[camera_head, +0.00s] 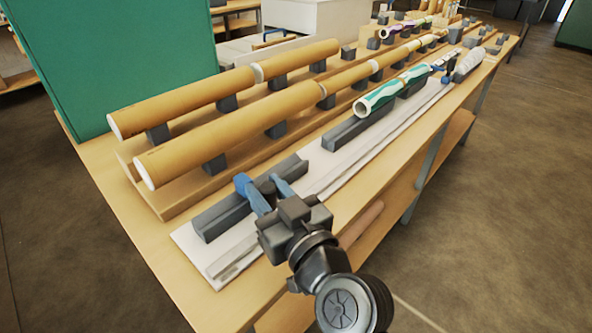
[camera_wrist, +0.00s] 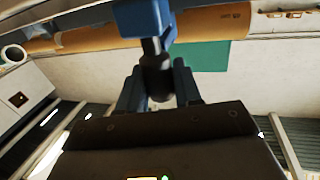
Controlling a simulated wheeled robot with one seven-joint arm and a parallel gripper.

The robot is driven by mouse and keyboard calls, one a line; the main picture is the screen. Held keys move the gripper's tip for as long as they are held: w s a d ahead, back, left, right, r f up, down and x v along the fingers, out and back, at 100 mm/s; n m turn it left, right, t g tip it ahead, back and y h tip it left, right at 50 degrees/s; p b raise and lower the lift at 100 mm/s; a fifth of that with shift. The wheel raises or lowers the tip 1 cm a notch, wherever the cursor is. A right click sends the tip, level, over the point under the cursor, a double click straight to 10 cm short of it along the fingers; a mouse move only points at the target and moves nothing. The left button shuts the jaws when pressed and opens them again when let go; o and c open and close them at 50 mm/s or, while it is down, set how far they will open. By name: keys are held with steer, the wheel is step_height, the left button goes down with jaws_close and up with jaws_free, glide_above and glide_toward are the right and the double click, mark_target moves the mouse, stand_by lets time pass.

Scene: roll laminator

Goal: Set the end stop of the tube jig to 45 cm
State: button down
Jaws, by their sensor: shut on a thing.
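The tube jig is a long pale board (camera_head: 190,243) with dark grey cradle blocks (camera_head: 225,212) and a rail along its front side. A blue block (camera_head: 243,183), apparently the end stop, is at the near part of the jig, and it also shows at the top of the wrist view (camera_wrist: 143,18). A dark knob (camera_wrist: 156,78) sticks out from it. My gripper (camera_head: 270,191) is shut on this knob, with a blue finger on each side in the wrist view (camera_wrist: 158,92). No scale marks are readable, so the stop's setting cannot be told.
A green-and-white tube (camera_head: 385,96) lies in the jig farther back. Long brown tubes (camera_head: 225,135) rest on dark supports behind the jig. A green panel (camera_head: 120,60) stands at the left. The floor (camera_head: 520,220) to the right is clear.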

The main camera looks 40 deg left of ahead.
steer(key=s, duration=0.3)
steer(key=s+p, duration=0.1)
steer(key=s, duration=0.6)
steer(key=shift+s+a+p, duration=0.15)
steer(key=shift+a+p, duration=0.15)
steer(key=shift+a, duration=0.05)
steer(key=shift+s+a, duration=0.1)
steer(key=shift+s, duration=0.25)
steer(key=shift+f, duration=0.1)
steer(key=c, duration=0.9)
jaws_free()
steer(key=shift+s, duration=0.1)
steer(key=shift+d, duration=0.35)
steer(key=b+v, duration=0.2)
steer(key=v, duration=0.4)
steer(key=shift+s+d+b, duration=0.2)
steer(key=shift+d+b, duration=0.1)
steer(key=shift+d, duration=0.25)
